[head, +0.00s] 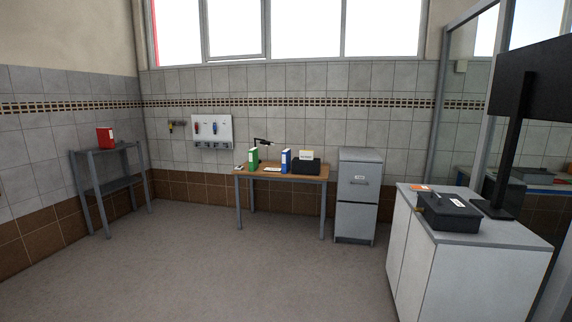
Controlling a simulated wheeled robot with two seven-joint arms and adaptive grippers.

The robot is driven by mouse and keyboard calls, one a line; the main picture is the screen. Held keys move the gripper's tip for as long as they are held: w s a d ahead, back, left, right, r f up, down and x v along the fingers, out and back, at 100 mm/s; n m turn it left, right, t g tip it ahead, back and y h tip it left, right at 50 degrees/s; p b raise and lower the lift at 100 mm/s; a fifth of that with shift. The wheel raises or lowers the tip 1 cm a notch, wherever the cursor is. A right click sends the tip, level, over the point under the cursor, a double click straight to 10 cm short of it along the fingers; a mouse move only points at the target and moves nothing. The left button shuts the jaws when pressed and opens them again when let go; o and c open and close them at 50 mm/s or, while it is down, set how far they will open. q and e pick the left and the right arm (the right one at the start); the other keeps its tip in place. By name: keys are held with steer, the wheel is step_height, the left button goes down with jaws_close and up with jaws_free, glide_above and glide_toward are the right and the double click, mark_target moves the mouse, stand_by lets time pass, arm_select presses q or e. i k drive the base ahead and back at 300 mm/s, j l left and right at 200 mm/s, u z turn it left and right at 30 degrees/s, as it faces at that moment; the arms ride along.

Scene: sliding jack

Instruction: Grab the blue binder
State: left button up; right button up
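The blue binder (286,160) stands upright on the wooden-topped table (290,173) against the far wall. A white label shows on it. It stands between a green binder (252,159) on its left and a black box (307,167) on its right. The table is across the room, well away from me. Neither of my grippers shows in the head view.
The grey floor (230,240) is clear between me and the table. A grey shelf (112,185) with a red binder (105,138) stands at the left. A white cabinet (450,270) with a black case is near right.

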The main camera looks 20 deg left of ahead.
mark_target(286, 154)
steer(key=u, duration=0.4)
steer(key=i, duration=4.6)
